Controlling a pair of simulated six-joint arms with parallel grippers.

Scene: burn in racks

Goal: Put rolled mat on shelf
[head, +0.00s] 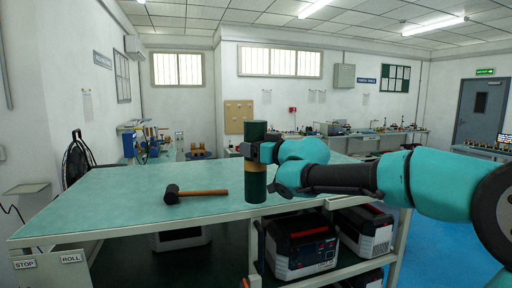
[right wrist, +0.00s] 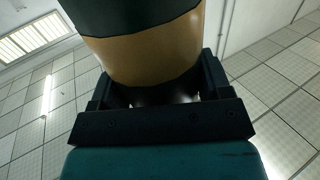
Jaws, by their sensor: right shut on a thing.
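The rolled mat (head: 255,184) is a dark green upright cylinder with a tan band around its middle. It stands at the front edge of the green-topped bench in the head view, and I cannot tell whether it touches the top. My right gripper (head: 250,150) comes in from the right and is shut on the mat at the tan band. In the right wrist view the mat (right wrist: 150,45) fills the space between the fingers of the right gripper (right wrist: 155,92). A shelf (head: 214,262) under the bench top is partly visible. My left gripper is not in view.
A black mallet with a wooden handle (head: 205,192) lies on the bench top (head: 120,200) left of the mat. Grey and black cases (head: 300,250) stand under the bench at the right. The left part of the bench top is clear.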

